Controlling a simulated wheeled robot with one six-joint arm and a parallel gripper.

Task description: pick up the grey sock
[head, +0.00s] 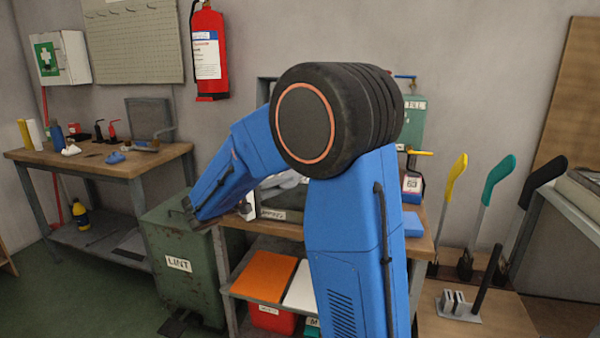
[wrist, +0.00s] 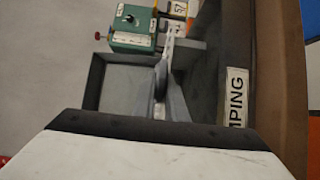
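My gripper (head: 192,213) shows in the head view at the lower left end of my blue arm. It is small and dark there, above the green lint bin and left of the bench. I cannot tell whether its fingers are open or shut. A light grey shape (head: 284,180), possibly the grey sock, lies at the grey tray (head: 280,214), partly hidden behind my arm.
The green lint bin (head: 177,262) stands left of the bench. A green box with a knob (wrist: 132,27) is beyond the tray. A white panel (wrist: 140,158) fills the bottom of the wrist view.

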